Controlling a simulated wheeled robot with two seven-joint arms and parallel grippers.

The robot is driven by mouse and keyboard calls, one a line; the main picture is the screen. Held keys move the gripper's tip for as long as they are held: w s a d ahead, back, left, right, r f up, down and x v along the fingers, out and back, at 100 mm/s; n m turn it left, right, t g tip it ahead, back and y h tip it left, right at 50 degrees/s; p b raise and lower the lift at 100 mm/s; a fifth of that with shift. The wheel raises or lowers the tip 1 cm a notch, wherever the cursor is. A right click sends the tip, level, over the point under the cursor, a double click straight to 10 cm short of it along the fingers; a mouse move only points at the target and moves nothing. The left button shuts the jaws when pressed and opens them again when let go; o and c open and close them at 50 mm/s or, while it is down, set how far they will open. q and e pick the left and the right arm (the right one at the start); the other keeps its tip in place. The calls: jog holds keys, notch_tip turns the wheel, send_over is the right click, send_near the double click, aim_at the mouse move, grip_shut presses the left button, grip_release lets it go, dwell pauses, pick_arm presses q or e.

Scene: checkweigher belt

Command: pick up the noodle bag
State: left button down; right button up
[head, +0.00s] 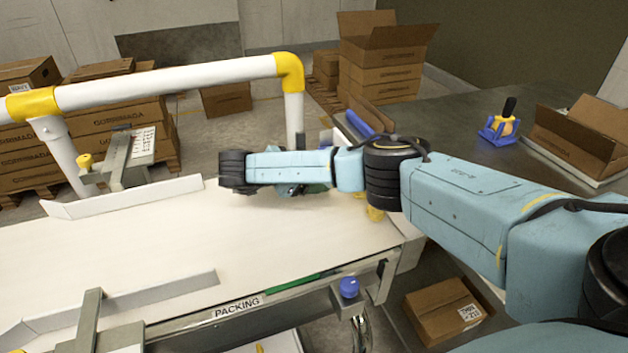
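My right arm reaches in from the right over the white belt (130,250), its forearm lying low across the belt's far side. The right gripper (290,189) is mostly hidden under the forearm, so its fingers cannot be made out. A small green patch (317,188) shows just below the forearm beside the gripper. It may be part of the noodle bag, but too little shows to be sure, and I cannot tell whether the gripper holds it. No other likely noodle bag is visible. My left gripper is out of view.
White guide rails (130,197) flank the belt. A white and yellow pipe frame (170,83) stands along its far side. An open carton (575,140) and a blue tape dispenser (498,130) are on the dark table at right.

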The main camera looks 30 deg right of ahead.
jog(key=c, duration=1.6)
